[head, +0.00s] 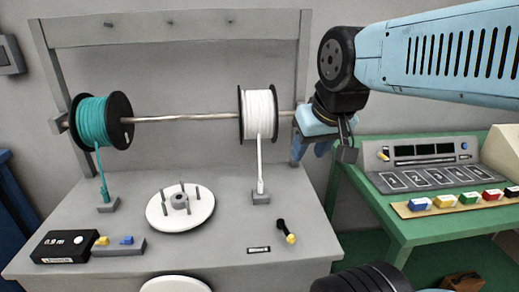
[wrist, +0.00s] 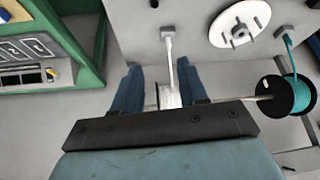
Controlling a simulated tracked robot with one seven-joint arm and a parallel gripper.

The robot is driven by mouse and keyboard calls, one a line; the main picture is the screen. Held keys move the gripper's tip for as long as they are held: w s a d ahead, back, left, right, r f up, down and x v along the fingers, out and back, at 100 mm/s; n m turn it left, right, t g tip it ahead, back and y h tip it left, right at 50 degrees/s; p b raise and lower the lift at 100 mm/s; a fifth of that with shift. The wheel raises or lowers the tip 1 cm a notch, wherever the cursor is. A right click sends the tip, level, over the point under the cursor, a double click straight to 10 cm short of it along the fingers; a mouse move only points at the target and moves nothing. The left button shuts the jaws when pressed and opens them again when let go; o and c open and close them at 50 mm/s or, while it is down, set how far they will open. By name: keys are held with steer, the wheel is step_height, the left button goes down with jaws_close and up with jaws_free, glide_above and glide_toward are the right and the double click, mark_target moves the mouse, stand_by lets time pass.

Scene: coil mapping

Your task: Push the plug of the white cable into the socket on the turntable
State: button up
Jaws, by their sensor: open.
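The white cable (head: 260,162) hangs from the white spool (head: 258,114) down to a small grey holder (head: 261,198) on the bench. Its plug cannot be made out clearly at that end. The turntable (head: 157,213) is a round white disc with a grey hub and several short posts; I cannot tell which part is the socket. My gripper (head: 328,148) is open and empty, right of the white spool and above the bench. In the wrist view the cable (wrist: 171,62) shows between my blue fingers (wrist: 158,70), beyond them and apart, with the turntable (wrist: 238,22) further right.
A teal spool (head: 93,122) shares the metal rod with the white one; its cable runs to another holder (head: 108,204). A black length display (head: 65,246) and a black-and-yellow tool (head: 287,232) lie near the bench front. A green table (head: 400,226) with a control panel stands right.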

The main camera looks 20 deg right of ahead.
steer(key=shift+w+a, duration=0.25)
steer(key=shift+w, duration=0.05)
steer(key=shift+o, duration=0.4)
steer(key=n+g, duration=0.2)
steer(key=g, duration=0.1)
glide_above(261, 183)
steer(key=s, duration=0.3)
steer(key=s+x, duration=0.2)
steer(key=x, duration=0.6)
steer(key=s+f+x, duration=0.1)
steer(key=s+x, duration=0.1)
steer(key=x, duration=0.7)
steer(key=shift+t+y, duration=0.3)
steer(key=x, duration=1.2)
steer(key=shift+w+d+f, duration=0.1)
steer(key=shift+d+f, duration=0.15)
steer(key=shift+f, duration=0.15)
jaws_close()
